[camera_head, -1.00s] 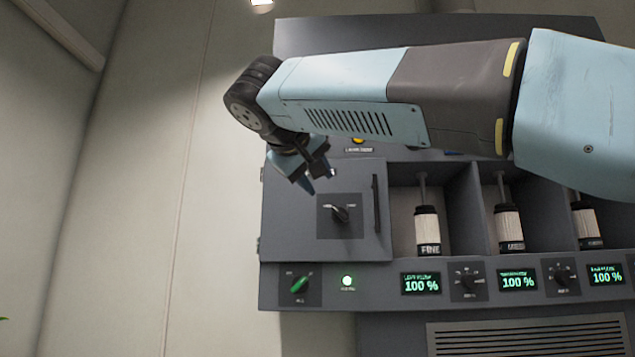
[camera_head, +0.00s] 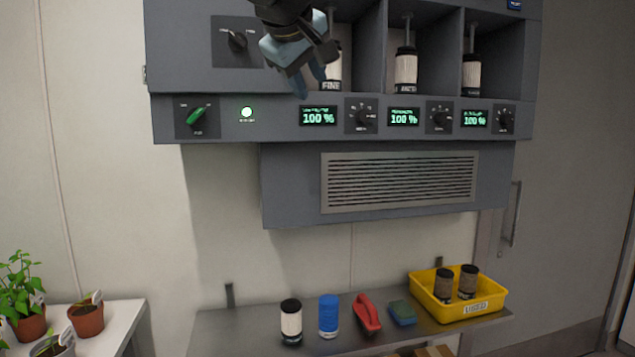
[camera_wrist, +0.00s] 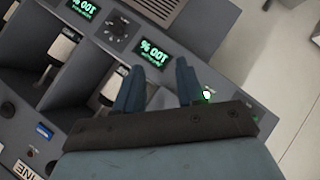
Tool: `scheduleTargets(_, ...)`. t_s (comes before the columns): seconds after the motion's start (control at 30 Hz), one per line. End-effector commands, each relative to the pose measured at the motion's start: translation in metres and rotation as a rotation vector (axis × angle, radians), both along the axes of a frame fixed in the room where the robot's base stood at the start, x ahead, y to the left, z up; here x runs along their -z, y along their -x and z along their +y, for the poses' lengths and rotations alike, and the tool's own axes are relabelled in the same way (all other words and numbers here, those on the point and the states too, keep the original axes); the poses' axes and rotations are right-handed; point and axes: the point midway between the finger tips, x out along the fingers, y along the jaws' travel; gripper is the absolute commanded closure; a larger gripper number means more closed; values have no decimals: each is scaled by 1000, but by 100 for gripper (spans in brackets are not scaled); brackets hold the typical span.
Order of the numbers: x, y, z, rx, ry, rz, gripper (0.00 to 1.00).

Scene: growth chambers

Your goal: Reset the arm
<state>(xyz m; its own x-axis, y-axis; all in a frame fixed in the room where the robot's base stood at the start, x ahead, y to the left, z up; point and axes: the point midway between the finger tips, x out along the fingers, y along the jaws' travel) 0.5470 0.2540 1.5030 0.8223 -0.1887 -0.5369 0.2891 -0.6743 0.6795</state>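My gripper (camera_head: 312,82) hangs in front of the grey wall machine at the top of the head view, its fingers pointing down. In the wrist view my gripper (camera_wrist: 158,85) shows two blue fingers spread apart, with nothing between them. The fingers are just above the left 100 % display (camera_head: 318,116) as seen in the head view, and the gripper partly covers the FINE cartridge (camera_head: 332,72). Most of my arm is outside the head view.
The machine's panel (camera_head: 280,140) carries a green switch (camera_head: 197,116), a lit lamp (camera_head: 247,112) and dials. Below, a shelf (camera_head: 240,325) holds a white-and-black cartridge (camera_head: 291,322), a blue cylinder (camera_head: 328,316), a red tool (camera_head: 367,314), a sponge (camera_head: 402,312) and a yellow tray (camera_head: 430,301). Potted plants (camera_head: 86,318) stand left.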

Motion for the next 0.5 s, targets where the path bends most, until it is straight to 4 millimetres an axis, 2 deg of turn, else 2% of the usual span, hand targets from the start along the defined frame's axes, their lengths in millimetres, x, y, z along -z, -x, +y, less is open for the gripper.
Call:
scheduleTargets(0.03, 20, 2, -28, 33, -11, 37, 61)
scheduleTargets(0.2, 90, 19, -103, 126, -98, 167, 61)
scheduleTargets(0.37, 160, 50, -167, 226, -226, 271, 61)
scheduleTargets(0.5, 222, 86, -211, 320, -373, 339, 61)
